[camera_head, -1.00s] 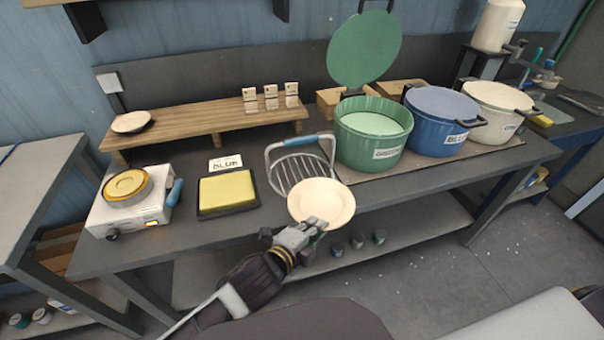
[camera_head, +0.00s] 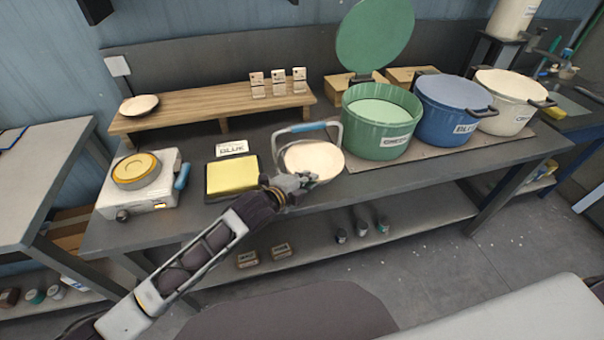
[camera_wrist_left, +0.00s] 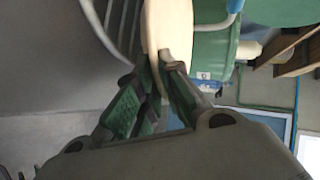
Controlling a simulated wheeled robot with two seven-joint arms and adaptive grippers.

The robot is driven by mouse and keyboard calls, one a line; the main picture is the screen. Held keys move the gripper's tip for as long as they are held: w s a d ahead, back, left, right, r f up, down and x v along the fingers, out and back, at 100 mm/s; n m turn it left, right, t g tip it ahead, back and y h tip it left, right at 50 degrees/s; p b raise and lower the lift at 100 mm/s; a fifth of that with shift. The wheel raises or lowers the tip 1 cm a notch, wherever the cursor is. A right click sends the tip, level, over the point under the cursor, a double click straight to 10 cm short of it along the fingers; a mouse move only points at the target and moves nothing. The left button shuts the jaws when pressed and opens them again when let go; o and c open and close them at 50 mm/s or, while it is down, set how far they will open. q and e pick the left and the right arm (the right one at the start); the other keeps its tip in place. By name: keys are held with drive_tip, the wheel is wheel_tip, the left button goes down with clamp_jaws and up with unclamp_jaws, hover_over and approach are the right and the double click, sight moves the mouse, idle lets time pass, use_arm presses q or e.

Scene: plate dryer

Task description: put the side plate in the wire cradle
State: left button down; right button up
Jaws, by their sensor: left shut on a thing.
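The cream side plate (camera_head: 314,160) is in front of the wire cradle in the head view and covers most of its rack. My left gripper (camera_head: 303,181) is shut on the plate's near edge. In the left wrist view the plate (camera_wrist_left: 168,28) is seen nearly edge-on between the fingers (camera_wrist_left: 160,75). The wire cradle (camera_head: 307,127) has a blue grip on its top bar; its bars (camera_wrist_left: 122,22) show beside the plate in the wrist view. I cannot tell whether plate and cradle touch. My right gripper is not in view.
The open green pot (camera_head: 380,140) stands close right of the cradle, with blue (camera_head: 452,125) and cream (camera_head: 510,110) pots beyond. A yellow sponge pad (camera_head: 231,175) and a hotplate (camera_head: 140,195) are left. A wooden riser (camera_head: 190,117) stands behind.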

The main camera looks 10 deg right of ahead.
sight(306, 164)
use_arm(q)
drive_tip(key=w, duration=0.5)
drive_tip(key=shift+w+r, duration=0.15)
drive_tip(key=shift+w, duration=0.25)
drive_tip(key=shift+f, duration=1.75)
drive_tip(key=shift+a+f, duration=0.1)
drive_tip(key=shift+f, duration=0.05)
drive_tip(key=c, duration=1.9)
unclamp_jaws()
drive_tip(key=shift+o, duration=0.2)
drive_tip(key=shift+s+a, duration=0.1)
drive_tip(key=shift+s, duration=0.05)
